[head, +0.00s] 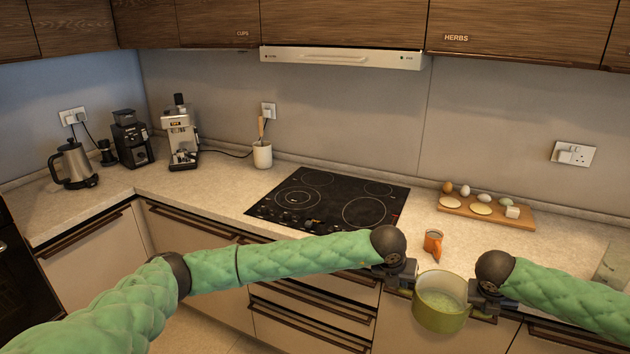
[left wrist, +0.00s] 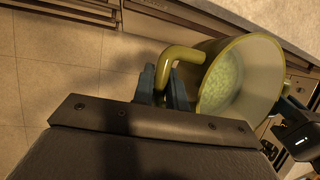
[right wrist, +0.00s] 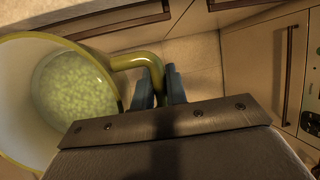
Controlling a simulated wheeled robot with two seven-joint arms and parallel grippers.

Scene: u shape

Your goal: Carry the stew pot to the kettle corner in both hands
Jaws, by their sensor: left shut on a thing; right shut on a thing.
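The stew pot (head: 440,310) is olive green with a pale green stew inside, and hangs in the air in front of the counter's front edge, right of the hob. My left gripper (head: 405,278) is shut on the pot's left handle; the left wrist view shows its fingers (left wrist: 172,88) around the handle (left wrist: 180,57). My right gripper (head: 481,294) is shut on the opposite handle, and the right wrist view shows its fingers (right wrist: 160,86) at the handle (right wrist: 140,62). The pot looks about level. The kettle (head: 73,165) stands in the far left counter corner.
A black hob (head: 330,200) lies in the counter. A grinder (head: 132,140), coffee machine (head: 181,135) and utensil crock (head: 262,154) stand along the wall. Counter (head: 120,197) in front of the kettle is clear.

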